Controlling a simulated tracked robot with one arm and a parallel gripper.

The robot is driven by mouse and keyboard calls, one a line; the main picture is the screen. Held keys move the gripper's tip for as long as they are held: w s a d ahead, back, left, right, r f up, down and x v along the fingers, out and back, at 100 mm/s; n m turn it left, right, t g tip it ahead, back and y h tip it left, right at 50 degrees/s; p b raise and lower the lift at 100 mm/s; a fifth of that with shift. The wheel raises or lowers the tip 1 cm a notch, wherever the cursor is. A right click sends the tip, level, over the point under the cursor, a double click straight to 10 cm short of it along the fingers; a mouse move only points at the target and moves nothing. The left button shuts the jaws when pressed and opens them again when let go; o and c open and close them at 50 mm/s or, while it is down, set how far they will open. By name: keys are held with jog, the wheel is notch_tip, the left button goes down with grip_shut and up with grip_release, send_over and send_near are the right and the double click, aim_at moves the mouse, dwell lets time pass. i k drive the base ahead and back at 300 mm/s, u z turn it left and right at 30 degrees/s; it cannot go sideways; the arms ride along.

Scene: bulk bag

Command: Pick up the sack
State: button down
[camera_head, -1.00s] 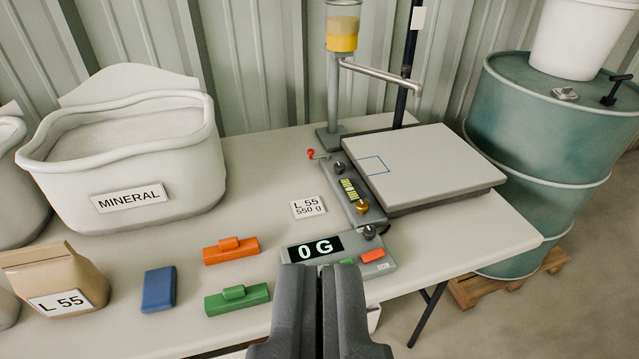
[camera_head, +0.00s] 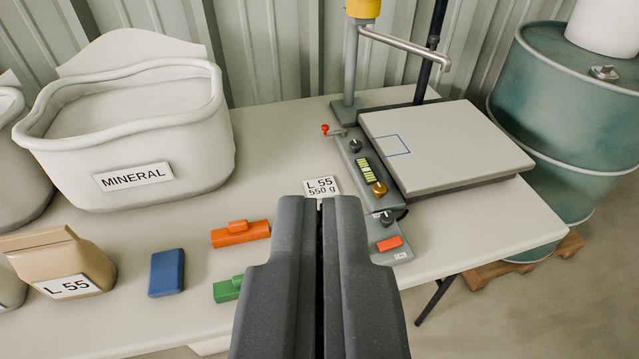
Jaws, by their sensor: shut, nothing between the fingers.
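The sack is not certain by name; a small brown paper sack (camera_head: 60,262) labelled "L 55" stands upright on the table at the left. A big white open bulk bag (camera_head: 125,135) labelled "MINERAL", with pale material inside, stands behind it. My gripper (camera_head: 320,202) is shut and empty at the lower middle of the view, above the table and well to the right of the brown sack.
On the table (camera_head: 270,130) lie a blue block (camera_head: 167,272), an orange block (camera_head: 240,233) and a green block (camera_head: 227,289). A card (camera_head: 321,187) reads "L 55 550 g". A scale with a flat plate (camera_head: 445,145) and a dispenser post (camera_head: 350,65) stand right. A green drum (camera_head: 565,110) stands beyond.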

aim_at(62, 266)
jog(key=u, duration=0.25)
jog(key=k, duration=1.65)
jog(key=u, duration=0.75)
jog(key=i, duration=1.05)
